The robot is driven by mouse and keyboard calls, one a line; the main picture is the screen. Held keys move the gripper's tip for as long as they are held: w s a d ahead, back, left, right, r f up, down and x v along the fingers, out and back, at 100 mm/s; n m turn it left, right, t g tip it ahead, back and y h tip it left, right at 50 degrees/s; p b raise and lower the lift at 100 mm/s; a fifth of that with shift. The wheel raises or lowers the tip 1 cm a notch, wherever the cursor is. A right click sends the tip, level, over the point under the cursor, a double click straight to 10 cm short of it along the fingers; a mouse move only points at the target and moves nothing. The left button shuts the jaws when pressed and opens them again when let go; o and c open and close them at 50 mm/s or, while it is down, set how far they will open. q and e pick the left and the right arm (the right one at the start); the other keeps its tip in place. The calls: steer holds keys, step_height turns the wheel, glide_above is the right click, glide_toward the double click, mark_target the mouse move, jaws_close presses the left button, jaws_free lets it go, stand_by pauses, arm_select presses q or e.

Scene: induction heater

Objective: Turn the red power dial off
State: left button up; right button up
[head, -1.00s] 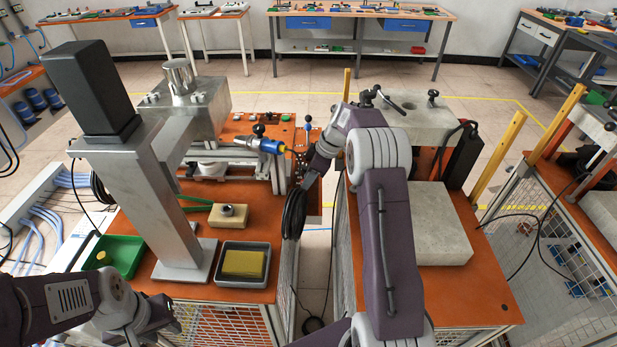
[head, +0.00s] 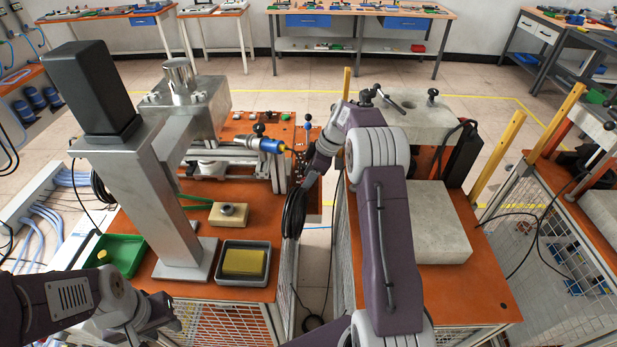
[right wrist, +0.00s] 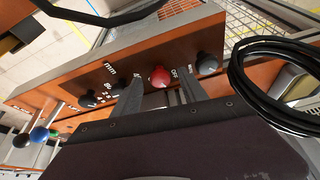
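The red power dial (right wrist: 160,76) is a round red knob on the orange panel in the right wrist view. My right gripper (right wrist: 160,88) is open, with one finger on each side of the red dial in the picture. I cannot tell whether either finger touches it. In the head view my right gripper (head: 309,178) is beside the left workbench, near the black cable coil, and the dial is not visible there. My left gripper (head: 158,318) is low at the left, near the front bench edge; its fingers are not clear.
A black cable coil (right wrist: 275,85) hangs at the right of the wrist view. Levers with coloured balls (right wrist: 39,134) stand at the left. A grey tray (head: 243,279) sits on the left bench.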

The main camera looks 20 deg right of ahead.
steer(key=shift+r, duration=0.1)
steer(key=v, duration=0.7)
steer(key=shift+d+r, duration=0.1)
steer(key=shift+r, duration=0.05)
